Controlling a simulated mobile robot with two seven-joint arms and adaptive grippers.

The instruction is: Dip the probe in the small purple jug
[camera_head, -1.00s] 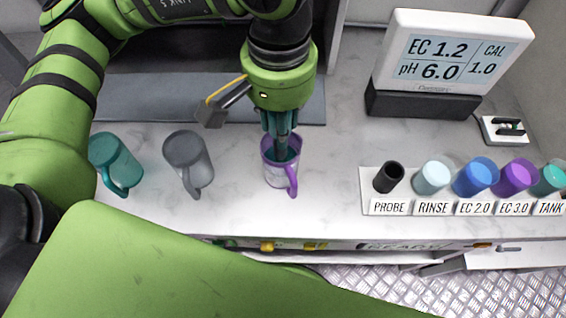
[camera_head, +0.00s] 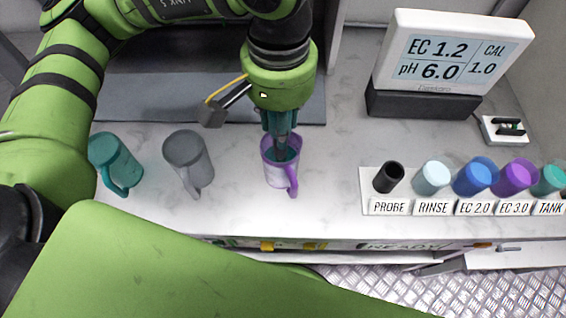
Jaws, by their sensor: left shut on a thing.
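The small purple jug (camera_head: 281,174) stands upright on the counter, its handle toward the front. My left gripper (camera_head: 284,148) points straight down at the jug's mouth, its fingers shut. The probe is held in it; its lower part is hidden by the fingers and the jug, so I cannot tell how deep it reaches. Teal liquid shows inside the jug. The black probe holder (camera_head: 388,177), labelled PROBE, looks empty. My right gripper is not in view.
A grey jug (camera_head: 187,160) and a teal jug (camera_head: 115,162) stand to the left. Labelled cups, including RINSE (camera_head: 432,177), EC 2.0 (camera_head: 475,177) and EC 3.0 (camera_head: 515,177), stand at the right. A meter (camera_head: 447,52) reading EC 1.2, pH 6.0 stands behind.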

